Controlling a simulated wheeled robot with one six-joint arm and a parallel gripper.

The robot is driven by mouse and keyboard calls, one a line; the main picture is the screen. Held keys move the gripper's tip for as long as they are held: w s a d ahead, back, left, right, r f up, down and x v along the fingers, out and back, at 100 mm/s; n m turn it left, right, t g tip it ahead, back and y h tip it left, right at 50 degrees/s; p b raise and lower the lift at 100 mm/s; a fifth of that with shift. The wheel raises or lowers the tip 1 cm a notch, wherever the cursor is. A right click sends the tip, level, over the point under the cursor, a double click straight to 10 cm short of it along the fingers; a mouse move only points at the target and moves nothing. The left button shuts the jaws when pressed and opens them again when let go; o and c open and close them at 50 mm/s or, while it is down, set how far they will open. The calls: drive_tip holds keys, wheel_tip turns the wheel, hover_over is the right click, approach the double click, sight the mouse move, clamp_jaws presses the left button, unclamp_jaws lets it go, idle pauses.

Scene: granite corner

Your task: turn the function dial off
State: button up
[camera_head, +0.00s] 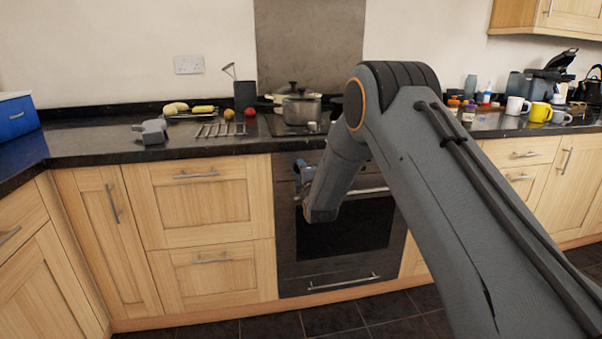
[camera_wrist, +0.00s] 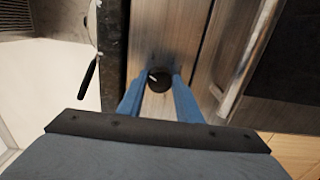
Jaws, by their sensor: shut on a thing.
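The function dial (camera_wrist: 159,82) is a round black knob on the metal control panel (camera_wrist: 165,30) of the oven, with a short white mark on its face. My gripper (camera_wrist: 160,76) has one blue finger on each side of the dial and is shut on it. In the head view the oven (camera_head: 345,235) stands under the worktop. My gripper is at the left part of its panel there, partly behind my arm, and I cannot make out the dial in that view.
The oven door handle (camera_wrist: 248,62) runs close to the right of my gripper in the wrist view. A steel pot (camera_head: 301,109) stands on the hob above. A grey object (camera_head: 151,132) lies on the worktop at the left. The floor before the cupboards is clear.

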drive_tip(key=n, duration=0.5)
drive_tip(key=shift+n, duration=0.3)
idle(0.4)
drive_tip(key=o, duration=1)
drive_tip(key=shift+o, duration=0.2)
drive_tip(key=v, duration=0.8)
drive_tip(key=shift+r, duration=0.1)
